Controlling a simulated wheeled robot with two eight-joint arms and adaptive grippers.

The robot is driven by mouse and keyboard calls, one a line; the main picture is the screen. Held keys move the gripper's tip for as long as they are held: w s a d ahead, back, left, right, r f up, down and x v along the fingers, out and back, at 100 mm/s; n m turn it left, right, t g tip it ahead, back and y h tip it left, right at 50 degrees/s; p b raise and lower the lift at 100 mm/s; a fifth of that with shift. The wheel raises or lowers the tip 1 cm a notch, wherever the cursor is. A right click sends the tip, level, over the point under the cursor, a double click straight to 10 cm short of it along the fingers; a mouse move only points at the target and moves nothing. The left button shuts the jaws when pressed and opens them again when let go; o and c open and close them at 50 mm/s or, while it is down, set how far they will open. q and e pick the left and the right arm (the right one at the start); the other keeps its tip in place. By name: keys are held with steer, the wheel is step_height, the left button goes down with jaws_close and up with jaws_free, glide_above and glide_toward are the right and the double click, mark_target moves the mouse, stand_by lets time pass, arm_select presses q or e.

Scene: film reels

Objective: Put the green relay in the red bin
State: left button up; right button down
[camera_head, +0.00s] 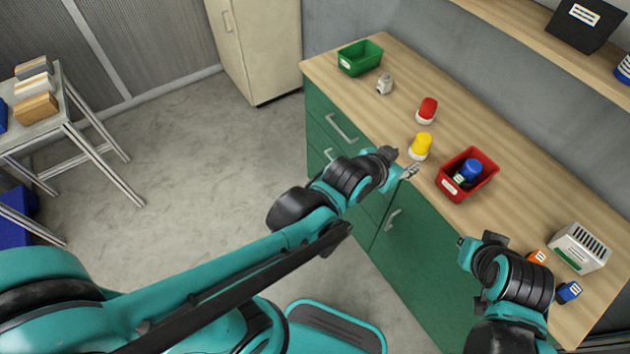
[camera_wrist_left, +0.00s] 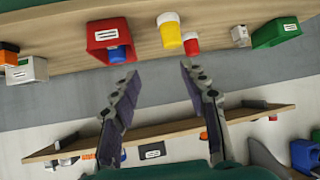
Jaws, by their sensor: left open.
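I cannot make out a green relay in either view. The red bin (camera_head: 447,185) stands on the wooden counter with a blue-topped object (camera_head: 468,170) in it. It also shows in the left wrist view (camera_wrist_left: 96,35). My left gripper (camera_head: 407,166) is open and empty at the counter's front edge, left of the red bin; its two fingers (camera_wrist_left: 158,74) are spread apart in the left wrist view. My right arm's wrist (camera_head: 480,256) is in front of the counter, below the red bin; its fingers cannot be made out.
Yellow-topped (camera_head: 420,146) and red-topped (camera_head: 427,110) containers, a small grey object (camera_head: 384,84) and a green bin (camera_head: 360,57) stand on the counter. At right are a slotted grey box (camera_head: 580,248), an orange block (camera_head: 537,258) and a blue block (camera_head: 569,292).

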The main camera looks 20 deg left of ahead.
arm_select(q)
steer(key=s+a+f+n+g+y, duration=0.2)
steer(key=s+a+n+g+y, duration=0.1)
steer(key=s+a, duration=1)
steer(key=a+n+y, duration=0.1)
steer(key=a, duration=0.3)
steer(key=shift+s+a+f, duration=0.15)
steer(key=shift+a+f, duration=0.05)
steer(key=shift+f, duration=0.1)
steer(key=shift+f+b, duration=0.6)
steer(key=shift+f, duration=0.05)
